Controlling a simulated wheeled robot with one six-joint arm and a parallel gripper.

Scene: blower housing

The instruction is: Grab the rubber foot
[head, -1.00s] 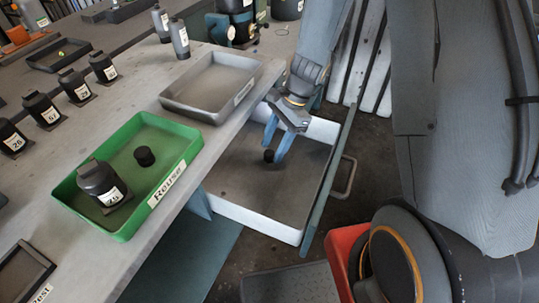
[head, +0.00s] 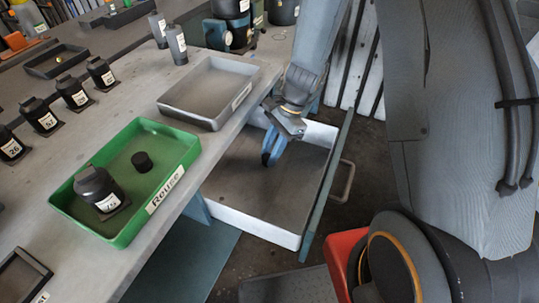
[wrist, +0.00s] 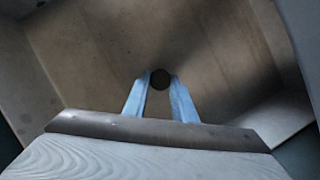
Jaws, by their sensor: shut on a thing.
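The rubber foot (wrist: 160,79) is a small dark round piece, held between the two blue fingertips of my gripper (wrist: 160,84) in the wrist view. In the head view my gripper (head: 269,158) points down into the open drawer (head: 250,195), shut on the foot, which the fingers mostly hide. I cannot tell whether the foot still touches the drawer floor. Another short black cylinder (head: 142,161) sits in the green tray labelled Reuse (head: 165,204), beside a dark blower housing (head: 97,186).
A grey tray (head: 250,68) stands empty on the bench just left of the drawer. Several dark labelled housings line the bench at left. The drawer's walls surround my gripper; its floor is otherwise clear. A dark tray (head: 12,285) is at lower left.

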